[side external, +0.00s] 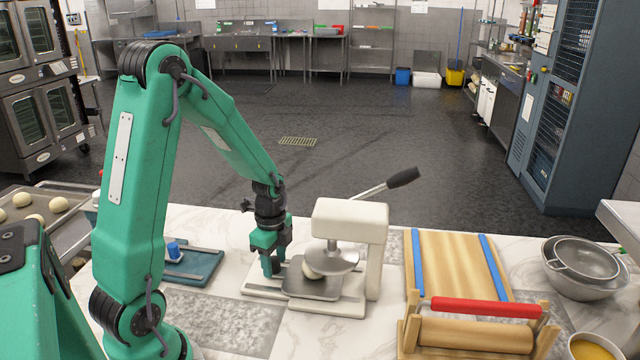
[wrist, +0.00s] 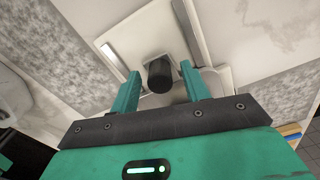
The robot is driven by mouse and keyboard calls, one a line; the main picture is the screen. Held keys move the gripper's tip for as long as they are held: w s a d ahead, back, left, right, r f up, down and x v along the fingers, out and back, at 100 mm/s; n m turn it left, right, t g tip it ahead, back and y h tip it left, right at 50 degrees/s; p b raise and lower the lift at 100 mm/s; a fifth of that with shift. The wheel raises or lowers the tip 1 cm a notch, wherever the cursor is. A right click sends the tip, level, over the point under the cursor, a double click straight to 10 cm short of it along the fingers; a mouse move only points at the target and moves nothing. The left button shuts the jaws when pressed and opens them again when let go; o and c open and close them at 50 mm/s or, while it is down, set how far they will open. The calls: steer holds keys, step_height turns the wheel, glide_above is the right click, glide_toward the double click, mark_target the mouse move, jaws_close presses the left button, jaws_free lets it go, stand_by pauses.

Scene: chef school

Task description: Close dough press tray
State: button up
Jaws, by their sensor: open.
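The white dough press (side external: 362,225) stands on the counter with its lever raised. Its grey metal tray (side external: 312,292) sticks out to the left from under the round plate (side external: 332,262). My gripper (side external: 272,268) is low at the tray's left end, pointing down. In the wrist view, my open fingers (wrist: 160,70) stand on both sides of a black knob (wrist: 159,78), with a gap visible at each side. The tray also shows there (wrist: 178,60), partly hidden by the knob.
A blue board with a blue-topped item (side external: 190,266) lies left of the press. A wooden board with blue strips (side external: 455,265) and a red-handled rolling pin (side external: 485,308) stand to the right. Metal bowls (side external: 580,268) are at far right. The lever (side external: 385,184) slants up right.

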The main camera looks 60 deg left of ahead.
mark_target(293, 269)
jaws_close()
steer(key=shift+w+d, duration=1.65)
jaws_free()
steer(key=shift+r, duration=0.15)
step_height(293, 269, up, 8)
steer(key=shift+f, duration=0.25)
